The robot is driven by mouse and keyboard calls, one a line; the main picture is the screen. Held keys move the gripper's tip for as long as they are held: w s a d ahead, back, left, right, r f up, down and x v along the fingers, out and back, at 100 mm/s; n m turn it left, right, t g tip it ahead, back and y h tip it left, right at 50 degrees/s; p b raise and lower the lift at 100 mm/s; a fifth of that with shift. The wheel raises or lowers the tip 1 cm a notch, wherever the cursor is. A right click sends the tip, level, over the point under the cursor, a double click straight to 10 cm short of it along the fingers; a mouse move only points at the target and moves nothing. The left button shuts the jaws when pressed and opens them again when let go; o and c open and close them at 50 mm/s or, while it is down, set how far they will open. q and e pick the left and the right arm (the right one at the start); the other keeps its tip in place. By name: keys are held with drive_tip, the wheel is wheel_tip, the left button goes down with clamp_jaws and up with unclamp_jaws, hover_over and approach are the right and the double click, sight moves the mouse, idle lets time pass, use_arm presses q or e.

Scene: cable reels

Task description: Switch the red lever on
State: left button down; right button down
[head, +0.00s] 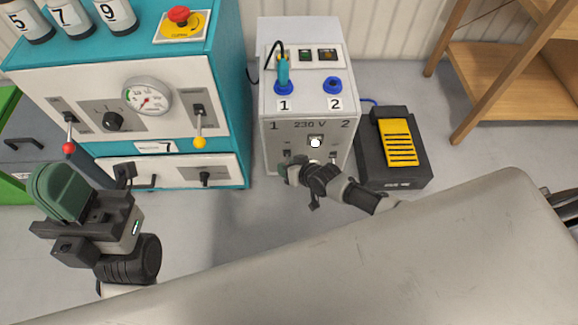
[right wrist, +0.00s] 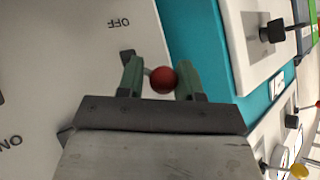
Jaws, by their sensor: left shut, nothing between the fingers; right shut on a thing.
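A red lever ball (right wrist: 162,80) shows in the right wrist view between the green fingers of my right gripper (right wrist: 160,78), which is shut on it. Its stem runs toward a dark slot beside the word OFF; ON is printed at the lower left of the pale panel. In the head view my right gripper (head: 288,170) is at the lower left of the 230 V box (head: 272,138) and hides the ball. Another red-balled lever (head: 69,148) hangs down on the teal cabinet at the left. My left gripper (head: 60,190) is shut and empty, just below that lever in the picture.
The teal cabinet (head: 222,60) also has a yellow-balled lever (head: 199,142), a gauge and a red stop button. The 230 V box has a white ball (head: 315,142) on its front. A black and yellow pedal (head: 398,142) and a wooden shelf (head: 490,75) stand to its right.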

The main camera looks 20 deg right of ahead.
drive_tip(key=shift+a+r+g, duration=0.3)
drive_tip(key=shift+a, duration=0.15)
drive_tip(key=c, duration=0.9)
unclamp_jaws()
drive_tip(key=shift+o, duration=0.2)
drive_tip(key=shift+w+d, duration=0.1)
